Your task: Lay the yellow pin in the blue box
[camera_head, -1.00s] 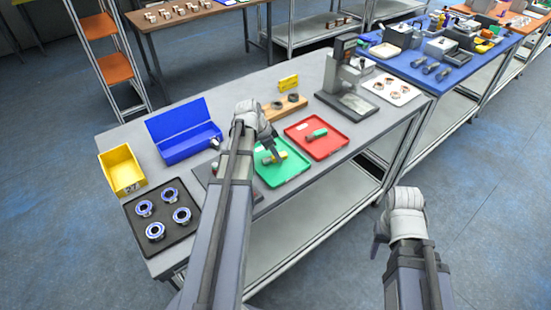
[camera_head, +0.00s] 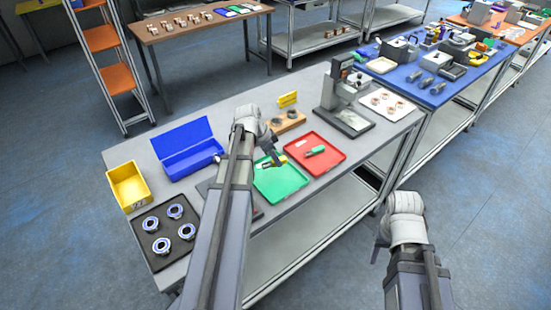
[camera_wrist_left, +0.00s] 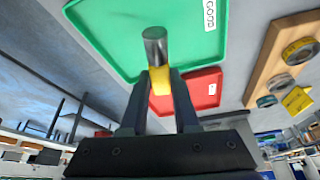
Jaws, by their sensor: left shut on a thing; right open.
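The yellow pin (camera_wrist_left: 161,80) has a grey metal end and is gripped between the fingers of my left gripper (camera_wrist_left: 160,100) in the left wrist view. In the head view the left gripper (camera_head: 273,156) is over the green tray (camera_head: 280,182), and the pin appears raised above it. The blue box (camera_head: 186,159) stands open with its lid up, to the left of the left gripper, and looks empty. My right gripper (camera_head: 382,246) is off the front of the table, at lower right, and holds nothing visible.
A red tray (camera_head: 325,143) with a green pin lies right of the green tray. A yellow bin (camera_head: 129,184) and a black tray (camera_head: 151,246) with several ringed parts are at left. A wooden block (camera_head: 290,122) with rings is behind the trays.

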